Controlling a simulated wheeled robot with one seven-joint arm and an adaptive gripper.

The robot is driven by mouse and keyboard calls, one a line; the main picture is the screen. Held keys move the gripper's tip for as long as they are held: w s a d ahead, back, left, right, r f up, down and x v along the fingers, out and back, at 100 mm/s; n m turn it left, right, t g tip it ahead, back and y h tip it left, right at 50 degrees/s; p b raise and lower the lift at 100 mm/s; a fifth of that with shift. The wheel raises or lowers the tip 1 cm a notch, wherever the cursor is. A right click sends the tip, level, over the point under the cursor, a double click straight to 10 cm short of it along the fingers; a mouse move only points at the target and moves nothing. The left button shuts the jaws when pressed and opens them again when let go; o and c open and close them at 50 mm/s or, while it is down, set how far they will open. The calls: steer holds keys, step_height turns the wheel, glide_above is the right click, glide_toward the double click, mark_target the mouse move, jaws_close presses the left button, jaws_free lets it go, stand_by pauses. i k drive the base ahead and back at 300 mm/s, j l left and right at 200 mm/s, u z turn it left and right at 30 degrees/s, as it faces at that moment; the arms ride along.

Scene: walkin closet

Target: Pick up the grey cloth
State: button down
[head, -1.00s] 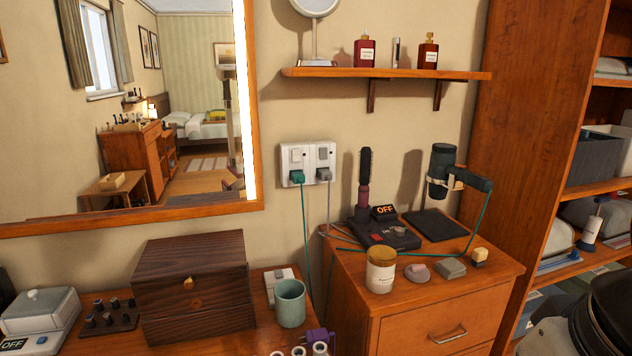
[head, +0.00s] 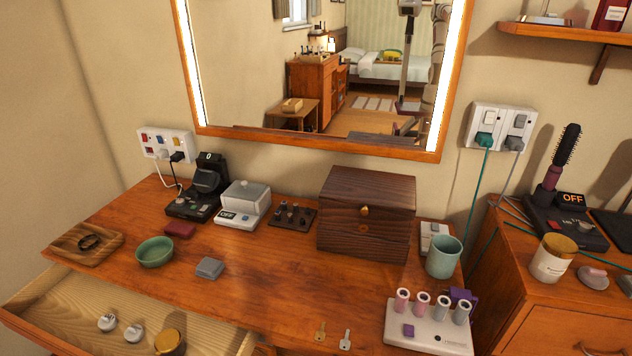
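A small grey folded piece (head: 209,268), which looks like the grey cloth, lies flat on the wooden dressing table (head: 270,290), left of its middle. It lies close behind the open drawer, with bare wood around it. A green bowl (head: 155,252) stands to its left, and a dark red folded piece (head: 179,230) lies behind it. My gripper is not in view, so its state does not show.
A dark wooden box (head: 366,215), teal cup (head: 444,257) and white roller stand (head: 430,325) occupy the right side. A wooden tray (head: 87,243) is at left. The open drawer (head: 60,300) juts out at front left. Two keys (head: 345,339) lie near the front edge.

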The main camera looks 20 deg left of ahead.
mark_target(209, 267)
steer(key=u, duration=1.55)
steer(key=i+j, duration=0.1)
steer(key=i, duration=0.25)
steer(key=i+j+z, duration=0.1)
steer(key=i, duration=0.25)
